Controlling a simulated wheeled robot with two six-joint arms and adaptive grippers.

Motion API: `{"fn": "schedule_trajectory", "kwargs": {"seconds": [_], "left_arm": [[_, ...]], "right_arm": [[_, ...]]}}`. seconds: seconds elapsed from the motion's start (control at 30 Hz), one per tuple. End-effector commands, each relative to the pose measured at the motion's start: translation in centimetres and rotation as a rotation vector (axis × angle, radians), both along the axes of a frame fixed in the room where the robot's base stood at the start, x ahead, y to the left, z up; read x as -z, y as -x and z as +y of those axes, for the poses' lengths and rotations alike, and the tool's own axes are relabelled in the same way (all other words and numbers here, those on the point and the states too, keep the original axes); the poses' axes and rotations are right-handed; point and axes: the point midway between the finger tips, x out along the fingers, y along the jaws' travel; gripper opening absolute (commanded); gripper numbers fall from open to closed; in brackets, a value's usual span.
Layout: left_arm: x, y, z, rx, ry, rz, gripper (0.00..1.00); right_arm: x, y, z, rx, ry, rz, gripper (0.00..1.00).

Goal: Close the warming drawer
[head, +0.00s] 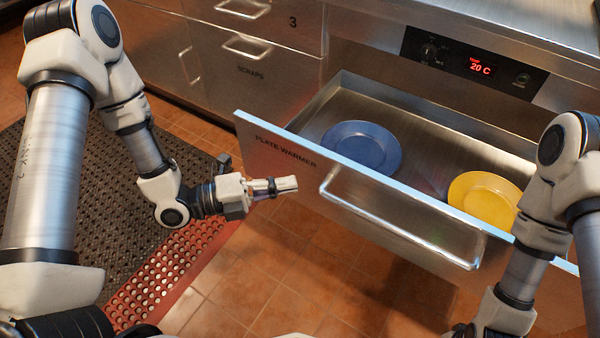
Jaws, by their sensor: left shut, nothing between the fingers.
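The warming drawer, marked PLATE WARMER (270,145), is pulled well out of the steel counter in the head view. Its long bar handle (400,225) runs along the front panel. A blue plate (361,147) and a yellow plate (484,198) lie inside on the drawer floor. My left gripper (292,185) is shut and empty, in front of the drawer and a little left of the handle, apparently not touching it. My right arm comes in at the right edge, in front of the drawer's right part. My right gripper is out of view.
A control panel (474,65) with a red 20 C display is above the drawer. Shut drawers, one marked SCRAPS (250,73), are at its left. A dark mat (90,160) and a red mat (165,270) cover the tiled floor at left.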

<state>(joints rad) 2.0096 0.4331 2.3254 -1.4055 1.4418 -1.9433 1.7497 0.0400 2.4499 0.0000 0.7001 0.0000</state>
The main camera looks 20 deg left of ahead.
Motion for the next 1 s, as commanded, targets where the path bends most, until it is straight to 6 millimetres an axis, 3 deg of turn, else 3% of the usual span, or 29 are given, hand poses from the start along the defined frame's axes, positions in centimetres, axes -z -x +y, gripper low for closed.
{"fn": "schedule_trajectory", "kwargs": {"seconds": [0.07,0.3,0.77,1.0], "left_arm": [[0.2,-0.5,-1.4,0.007,-0.004,-0.001,0.0],[0.1,-4.0,-2.0,0.0,-0.002,-0.002,0.0],[0.0,-4.5,-2.1,0.0,0.0,-0.001,0.0],[0.1,-6.2,-2.6,0.001,-0.002,-0.003,0.0]], "right_arm": [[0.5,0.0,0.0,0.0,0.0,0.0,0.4],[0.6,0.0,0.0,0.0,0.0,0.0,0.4],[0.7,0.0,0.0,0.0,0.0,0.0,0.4],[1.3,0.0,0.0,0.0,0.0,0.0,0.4]]}}
